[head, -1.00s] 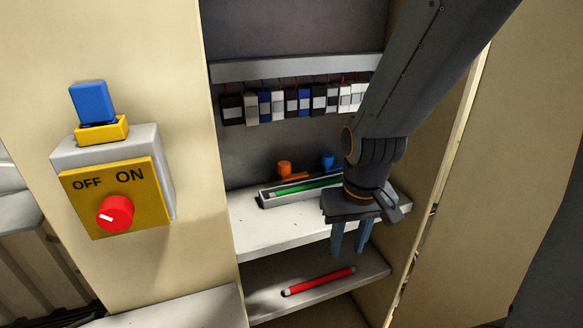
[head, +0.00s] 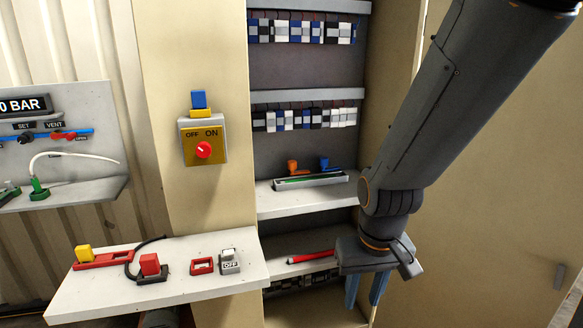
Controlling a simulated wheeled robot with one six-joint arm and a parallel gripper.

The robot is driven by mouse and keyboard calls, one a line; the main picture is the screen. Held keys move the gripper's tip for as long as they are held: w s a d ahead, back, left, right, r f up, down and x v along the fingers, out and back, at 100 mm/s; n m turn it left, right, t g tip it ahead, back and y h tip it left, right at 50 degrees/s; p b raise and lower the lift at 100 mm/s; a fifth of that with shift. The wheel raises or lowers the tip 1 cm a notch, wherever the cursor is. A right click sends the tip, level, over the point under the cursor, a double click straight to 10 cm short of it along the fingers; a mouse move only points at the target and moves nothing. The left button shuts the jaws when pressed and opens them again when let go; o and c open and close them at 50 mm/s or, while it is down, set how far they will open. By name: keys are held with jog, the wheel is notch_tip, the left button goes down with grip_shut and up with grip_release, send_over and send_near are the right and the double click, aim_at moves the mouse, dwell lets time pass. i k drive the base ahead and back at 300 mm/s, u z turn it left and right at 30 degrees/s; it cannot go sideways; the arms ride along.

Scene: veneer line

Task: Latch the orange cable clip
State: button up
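An orange piece (head: 293,166), seemingly the orange cable clip, stands at the back of the upper shelf in the open cabinet. It is small here, and I cannot tell whether it is latched. A similar blue piece (head: 325,164) stands to its right. A grey tray (head: 311,183) with a green stick in it lies in front of both and hides their lower parts. My gripper (head: 364,295) points down at the cabinet's right side, lower in the picture than the clip and well apart from it. Its two blue fingers are apart, with nothing visible between them.
A red stick (head: 312,257) lies on the lower shelf, left of my gripper. A switch box (head: 203,141) is on the cabinet's left panel. A white side shelf (head: 200,290) holds red, yellow and grey parts. The upper shelf's front (head: 300,203) is clear.

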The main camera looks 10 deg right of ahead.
aim_at(292, 165)
jog(key=u, duration=0.4)
jog(key=i, duration=1.3)
jog(key=z, duration=0.05)
